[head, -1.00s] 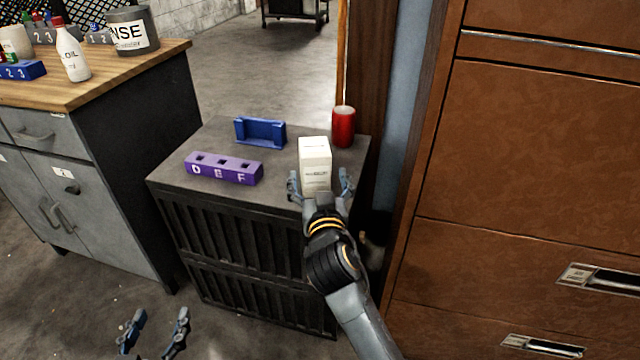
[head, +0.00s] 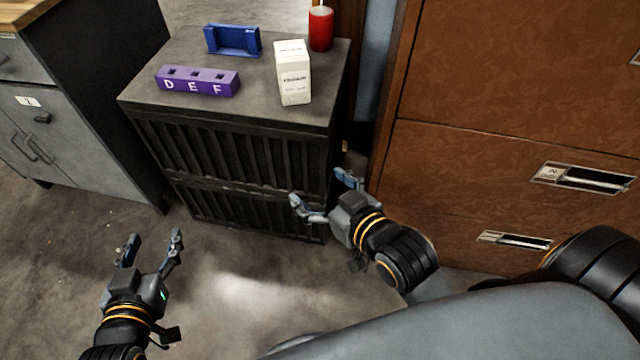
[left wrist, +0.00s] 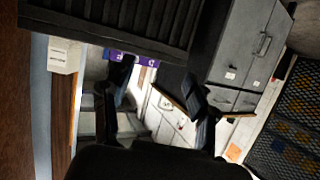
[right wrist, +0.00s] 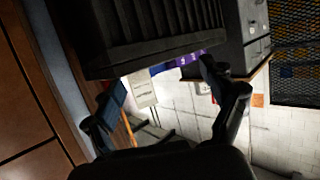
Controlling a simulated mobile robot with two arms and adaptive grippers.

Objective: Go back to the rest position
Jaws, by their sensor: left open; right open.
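My left gripper (head: 150,252) is open and empty above the floor at the lower left of the head view. My right gripper (head: 325,190) is open and empty in front of the dark cabinet's right side, below its top. Both grippers' fingers also show apart in their wrist views, the left (left wrist: 155,95) and the right (right wrist: 165,95). A white box (head: 293,75) stands upright on the cabinet top, apart from both grippers; it also shows in the left wrist view (left wrist: 64,56) and the right wrist view (right wrist: 141,88).
The dark ribbed cabinet (head: 150,92) also bears a purple D E F block (head: 197,82), a blue holder (head: 232,41) and a red cylinder (head: 320,30). A brown drawer cabinet (head: 500,100) stands close at the right. A grey cabinet (head: 85,90) stands at the left. Floor between is clear.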

